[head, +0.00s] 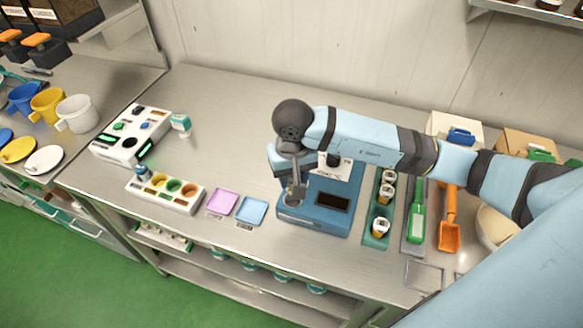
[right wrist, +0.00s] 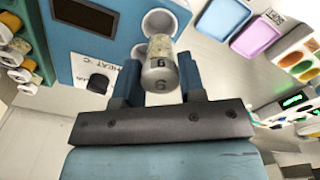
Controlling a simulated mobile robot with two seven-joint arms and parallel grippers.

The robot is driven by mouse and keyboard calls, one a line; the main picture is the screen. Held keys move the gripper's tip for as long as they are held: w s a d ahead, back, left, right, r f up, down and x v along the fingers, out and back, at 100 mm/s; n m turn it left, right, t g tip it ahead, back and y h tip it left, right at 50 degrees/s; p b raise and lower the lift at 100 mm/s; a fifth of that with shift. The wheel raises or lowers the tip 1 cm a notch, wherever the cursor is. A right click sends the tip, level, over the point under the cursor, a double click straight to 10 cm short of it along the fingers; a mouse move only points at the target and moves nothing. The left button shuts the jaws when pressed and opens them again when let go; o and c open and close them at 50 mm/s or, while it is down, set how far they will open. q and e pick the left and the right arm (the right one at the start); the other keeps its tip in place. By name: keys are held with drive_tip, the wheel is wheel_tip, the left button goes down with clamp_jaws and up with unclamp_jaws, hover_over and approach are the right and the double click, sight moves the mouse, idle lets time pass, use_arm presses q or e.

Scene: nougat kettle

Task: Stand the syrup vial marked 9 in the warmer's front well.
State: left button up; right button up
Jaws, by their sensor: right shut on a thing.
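My right gripper (head: 296,192) is over the left part of the blue warmer (head: 312,218), and the arm hides much of the warmer's back. In the right wrist view the right gripper (right wrist: 158,82) is shut on a syrup vial (right wrist: 160,68) with a grey cap. Its marks read as 6 or 9, depending on which way up they are. The vial's far end lines up with the front well (right wrist: 163,20); I cannot tell whether it is inside. Another round well (right wrist: 138,50) is partly hidden behind the vial. My left gripper is not in view.
A green rack (head: 376,239) with several capped vials stands right of the warmer. Green and orange scoops (head: 449,236) lie beyond it. Pink (head: 222,201) and blue trays (head: 251,211) lie left of the warmer, near a white block with coloured cups (head: 180,204).

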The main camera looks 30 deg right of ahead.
drive_tip(key=shift+s+f, duration=0.1)
drive_tip(key=shift+f, duration=0.65)
drive_tip(key=shift+f+b, duration=1.05)
drive_tip(key=shift+f, duration=0.9)
drive_tip(key=shift+b, duration=0.8)
drive_tip(key=shift+f+b, duration=0.6)
drive_tip(key=shift+f, duration=0.05)
drive_tip(key=o, duration=0.5)
drive_tip(key=shift+o, duration=0.7)
drive_tip(key=shift+r, duration=0.1)
